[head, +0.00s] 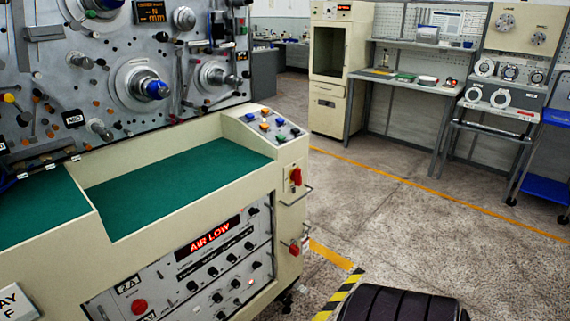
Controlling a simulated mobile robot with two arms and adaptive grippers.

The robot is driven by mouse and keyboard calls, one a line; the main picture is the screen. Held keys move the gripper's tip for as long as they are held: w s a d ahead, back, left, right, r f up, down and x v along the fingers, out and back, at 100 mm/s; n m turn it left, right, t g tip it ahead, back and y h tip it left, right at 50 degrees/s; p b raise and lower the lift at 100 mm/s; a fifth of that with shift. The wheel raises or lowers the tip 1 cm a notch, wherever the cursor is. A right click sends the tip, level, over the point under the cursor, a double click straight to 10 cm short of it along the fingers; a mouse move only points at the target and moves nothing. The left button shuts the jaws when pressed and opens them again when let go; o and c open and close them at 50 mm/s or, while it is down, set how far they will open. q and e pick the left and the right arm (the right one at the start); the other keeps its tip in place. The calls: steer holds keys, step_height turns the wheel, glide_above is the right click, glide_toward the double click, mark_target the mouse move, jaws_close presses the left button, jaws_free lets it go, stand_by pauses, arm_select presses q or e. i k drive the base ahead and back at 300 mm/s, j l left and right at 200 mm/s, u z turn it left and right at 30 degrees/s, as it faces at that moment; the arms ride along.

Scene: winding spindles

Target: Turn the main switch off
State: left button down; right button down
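A red rotary switch (296,176) sits on the narrow right end face of the cream winding machine (291,212), just under the sloped button panel. It looks like the main switch; its handle appears roughly upright, but its exact setting is too small to read. A second red part (294,248) sits lower on the same end, and its kind is unclear. A red display (209,235) on the front panel reads "AIR LOW". Neither of my grippers is in view.
A metal handle (297,197) juts out below the red switch. A green work surface (180,185) lies left of the button panel (268,126). Open concrete floor (400,225) lies to the right, with a yellow line. Benches (410,82) and a cream cabinet (328,105) stand behind.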

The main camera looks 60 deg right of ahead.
mark_target(296, 176)
steer(key=z, duration=2)
